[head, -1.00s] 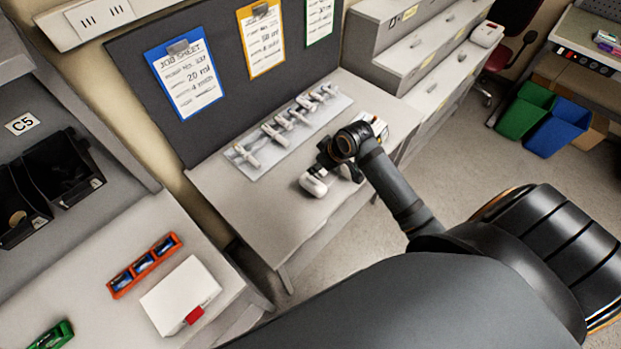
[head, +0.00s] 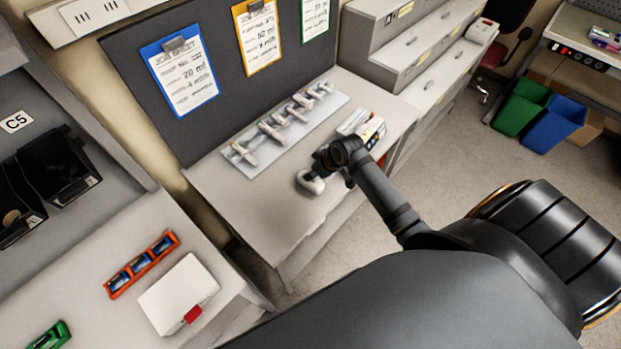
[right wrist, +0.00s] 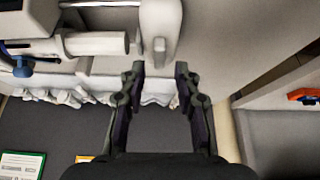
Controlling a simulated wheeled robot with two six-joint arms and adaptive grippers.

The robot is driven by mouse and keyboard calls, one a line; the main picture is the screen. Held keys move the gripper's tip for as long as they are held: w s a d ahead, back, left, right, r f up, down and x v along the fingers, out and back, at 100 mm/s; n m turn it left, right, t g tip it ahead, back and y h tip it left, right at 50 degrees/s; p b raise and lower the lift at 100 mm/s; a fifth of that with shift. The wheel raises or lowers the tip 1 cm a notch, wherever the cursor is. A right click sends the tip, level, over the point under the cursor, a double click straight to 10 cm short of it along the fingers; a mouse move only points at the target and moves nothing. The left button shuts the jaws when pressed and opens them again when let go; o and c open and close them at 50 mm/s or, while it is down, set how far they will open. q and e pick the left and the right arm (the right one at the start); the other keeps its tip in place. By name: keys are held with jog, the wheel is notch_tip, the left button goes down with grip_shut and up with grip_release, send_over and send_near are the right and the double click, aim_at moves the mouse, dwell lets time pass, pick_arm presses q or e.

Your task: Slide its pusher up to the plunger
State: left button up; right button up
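The infusion pump (head: 366,128) lies on the table's right end, partly hidden by my right arm in the head view. In the right wrist view its grey-white body (right wrist: 28,22) is at upper left. A pale cylinder, apparently the syringe with its plunger (right wrist: 95,43), points right from it. The white rounded pusher (right wrist: 160,25) stands just right of the cylinder's end, with a small gap between. The pusher also shows in the head view (head: 312,184). My right gripper (right wrist: 160,67) is open, its fingertips on either side of the pusher's lower end; contact is unclear. My left gripper is out of view.
A pale tray (head: 240,165) with several syringes lies behind the pump. Job sheets (head: 185,75) hang on the dark board. At lower left are a white box (head: 178,295) and an orange rack (head: 142,265). The table's front left is clear.

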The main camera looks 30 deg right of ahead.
aim_at(311, 181)
jog(key=shift+f, duration=0.5)
jog(key=shift+f, duration=0.55)
dwell(0.5)
